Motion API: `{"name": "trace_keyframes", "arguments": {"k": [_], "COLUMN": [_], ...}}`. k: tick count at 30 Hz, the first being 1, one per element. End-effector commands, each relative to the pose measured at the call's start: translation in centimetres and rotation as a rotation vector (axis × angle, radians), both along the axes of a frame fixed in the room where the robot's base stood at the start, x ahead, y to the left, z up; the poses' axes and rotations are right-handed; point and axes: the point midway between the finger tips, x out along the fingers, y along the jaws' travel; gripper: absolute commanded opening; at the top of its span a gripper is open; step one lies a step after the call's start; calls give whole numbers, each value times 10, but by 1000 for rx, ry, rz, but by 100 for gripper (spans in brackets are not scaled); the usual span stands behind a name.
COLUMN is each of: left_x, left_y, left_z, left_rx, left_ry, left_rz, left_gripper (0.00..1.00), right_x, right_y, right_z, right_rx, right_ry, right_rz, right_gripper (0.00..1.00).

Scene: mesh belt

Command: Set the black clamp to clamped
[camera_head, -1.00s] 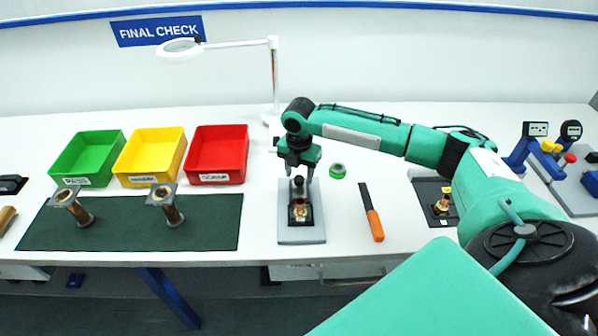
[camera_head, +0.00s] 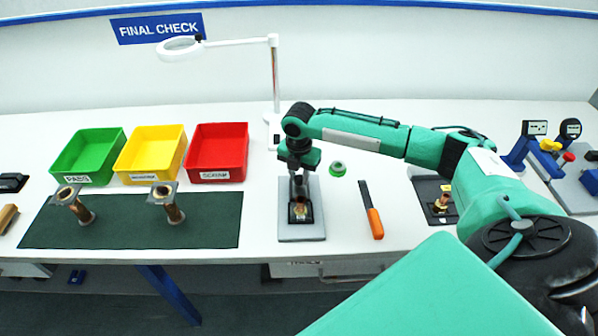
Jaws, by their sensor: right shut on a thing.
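The black clamp (camera_head: 300,213) stands on a grey plate (camera_head: 302,233) near the table's front edge, with a brass-coloured part (camera_head: 299,209) in it. My right gripper (camera_head: 298,174) points down over the top of the clamp. It is shut on the clamp's upright black handle, which the fingers mostly hide. Whether the clamp's arm presses on the brass part is too small to tell. My left gripper is out of view.
An orange-handled tool (camera_head: 374,222) and a small green ring (camera_head: 338,169) lie right of the plate. A dark green mat (camera_head: 130,230) with two metal parts lies left. Green (camera_head: 82,179), yellow (camera_head: 150,178) and red (camera_head: 216,176) bins stand behind it. A magnifier lamp (camera_head: 275,80) rises behind the gripper.

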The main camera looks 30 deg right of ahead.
Motion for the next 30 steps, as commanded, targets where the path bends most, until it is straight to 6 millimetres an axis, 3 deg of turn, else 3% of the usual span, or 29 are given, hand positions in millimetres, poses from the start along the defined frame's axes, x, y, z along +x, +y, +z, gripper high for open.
{"name": "trace_keyframes", "arguments": {"k": [5,14,15,18,30], "left_x": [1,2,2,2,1], "left_y": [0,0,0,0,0], "left_z": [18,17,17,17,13], "left_rx": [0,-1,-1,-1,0], "left_ry": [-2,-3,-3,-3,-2], "left_rz": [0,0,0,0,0], "left_gripper": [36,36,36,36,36], "right_x": [-16,-18,-18,-18,-16], "right_y": [9,11,11,11,10], "right_z": [2,-2,-2,-2,7], "right_rx": [-1,1,2,1,0], "right_ry": [7,6,7,6,1], "right_rz": [1,2,2,2,1], "right_gripper": [0,0,31,49,49]}}
